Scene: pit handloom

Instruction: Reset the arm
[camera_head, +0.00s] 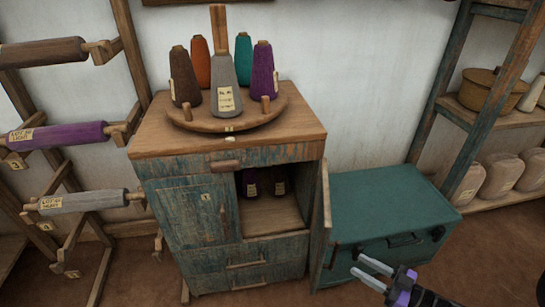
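My gripper (356,264) shows at the lower right, reaching in from the bottom edge with its fingers pointing left. Its two pale fingers are apart, with nothing between them. It appears in front of the lower part of the teal chest (390,207), just right of the open cabinet door (322,228). I cannot tell how far it is from either. Most of my arm is out of view.
A worn wooden cabinet (190,209) bears a round stand (205,122) with several yarn cones. Its right compartment is open, with dark cones inside. Roller racks stand left; a shelf with a lidded pot (490,92) stands right. Brown floor shows at the lower right.

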